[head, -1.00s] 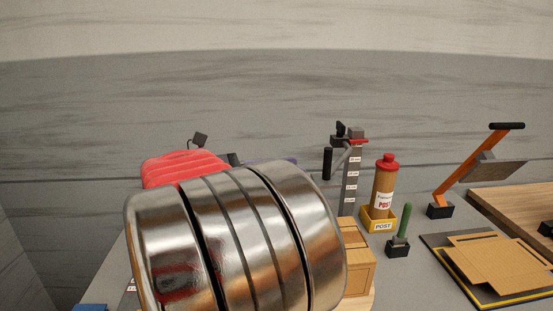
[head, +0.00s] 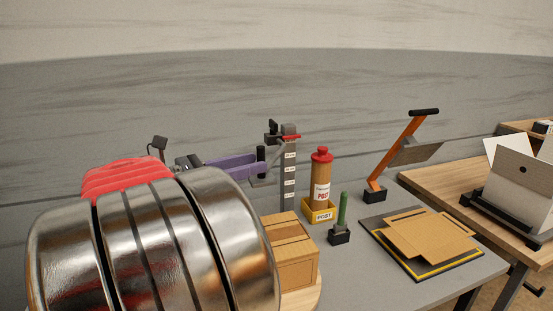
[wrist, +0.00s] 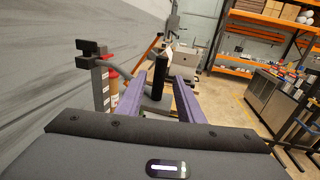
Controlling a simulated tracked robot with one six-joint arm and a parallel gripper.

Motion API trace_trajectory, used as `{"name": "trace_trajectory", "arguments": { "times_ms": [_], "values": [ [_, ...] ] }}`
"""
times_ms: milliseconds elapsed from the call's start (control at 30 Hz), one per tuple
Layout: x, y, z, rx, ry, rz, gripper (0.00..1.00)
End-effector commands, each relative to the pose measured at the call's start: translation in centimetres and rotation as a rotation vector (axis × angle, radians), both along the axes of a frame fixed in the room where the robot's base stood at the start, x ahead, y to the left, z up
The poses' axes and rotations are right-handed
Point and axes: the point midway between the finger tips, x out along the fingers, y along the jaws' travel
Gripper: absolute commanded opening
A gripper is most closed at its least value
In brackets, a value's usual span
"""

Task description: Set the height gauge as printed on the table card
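The height gauge (head: 289,190) is a dark upright post with white scale labels, too small to read. Its red-marked carriage (head: 291,136) sits near the top, above the top label. A bent grey arm joins it to an upright black handle (head: 261,160). My gripper (head: 255,162) has purple fingers and reaches in from the left to the handle. In the wrist view, my open fingers (wrist: 158,90) stand on either side of the black handle (wrist: 158,76), with gaps visible. The gauge's black clamp (wrist: 90,50) shows at left. The table card is not in view.
A red-capped post bottle (head: 322,175) in a yellow holder stands right of the gauge. A cardboard box (head: 292,262) is in front. A green peg (head: 342,210), an orange lever (head: 395,150) and flat cardboard on a mat (head: 372,238) lie further right.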

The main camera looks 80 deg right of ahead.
Motion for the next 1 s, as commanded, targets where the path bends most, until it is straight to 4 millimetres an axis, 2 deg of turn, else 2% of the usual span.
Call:
{"name": "trace_trajectory", "arguments": {
  "times_ms": [500, 700, 1000],
  "values": [
    [-4.8, -4.3, 0.0, -0.001, 0.001, -0.003, 0.34],
    [-5.6, -5.0, 0.0, 0.0, 0.0, -0.001, 0.34],
    [-5.6, -5.1, 0.0, 0.0, 0.0, -0.001, 0.33]
  ]
}}
